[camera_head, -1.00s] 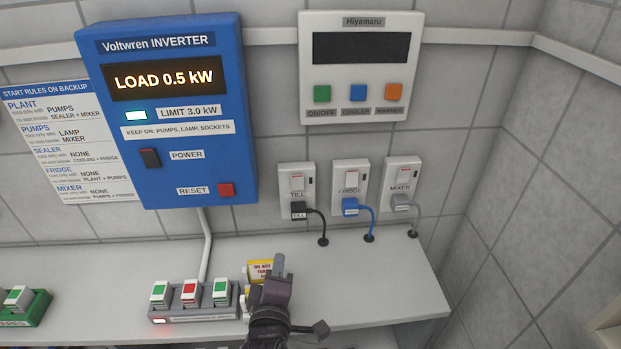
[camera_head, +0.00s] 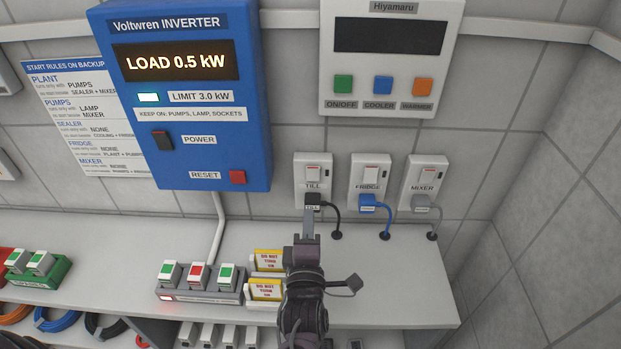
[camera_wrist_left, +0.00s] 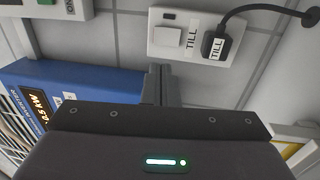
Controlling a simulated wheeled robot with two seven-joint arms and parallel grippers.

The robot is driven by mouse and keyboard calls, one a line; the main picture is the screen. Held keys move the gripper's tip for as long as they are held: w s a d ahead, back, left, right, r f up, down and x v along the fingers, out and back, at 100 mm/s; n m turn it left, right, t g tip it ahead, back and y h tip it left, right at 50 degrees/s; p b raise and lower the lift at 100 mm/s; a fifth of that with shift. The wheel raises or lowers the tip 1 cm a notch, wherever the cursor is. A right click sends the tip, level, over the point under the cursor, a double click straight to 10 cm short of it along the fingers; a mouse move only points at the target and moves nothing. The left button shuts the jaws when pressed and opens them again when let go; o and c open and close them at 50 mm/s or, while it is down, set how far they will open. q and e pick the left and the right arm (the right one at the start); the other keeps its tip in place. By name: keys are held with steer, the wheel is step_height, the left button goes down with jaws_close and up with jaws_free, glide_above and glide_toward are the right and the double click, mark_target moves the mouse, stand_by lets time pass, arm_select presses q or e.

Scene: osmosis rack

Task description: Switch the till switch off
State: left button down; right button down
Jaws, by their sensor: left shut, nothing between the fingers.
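The till switch (camera_head: 313,171) is a white rocker on a white wall plate labelled TILL, with a black plug (camera_head: 313,200) in the socket below it. In the left wrist view the till rocker (camera_wrist_left: 167,37) shows turned sideways, with the black plug (camera_wrist_left: 216,44) to its right. My left gripper (camera_head: 309,214) is shut and empty, pointing up just below the plug in the head view. In the left wrist view its fingertips (camera_wrist_left: 157,68) lie below the rocker in the picture; I cannot tell the gap. My right gripper is not in view.
The fridge switch (camera_head: 371,176) with a blue plug and the mixer switch (camera_head: 426,175) with a grey plug are to the right. The blue inverter (camera_head: 200,120) reads LOAD 0.5 kW. Yellow DO NOT TURN ON tags (camera_head: 267,290) stand on the shelf (camera_head: 400,275), whose right part is clear.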

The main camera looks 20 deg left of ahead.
mark_target(311, 172)
arm_select(q)
steer(key=p+x, duration=0.4)
steer(key=x, duration=0.5)
steer(key=shift+w+a+r, duration=0.15)
steer(key=shift+w, duration=0.2)
steer(key=shift+w+a, duration=0.15)
steer(key=shift+w, duration=0.3)
steer(key=shift+w, duration=0.1)
steer(key=shift+r, duration=0.1)
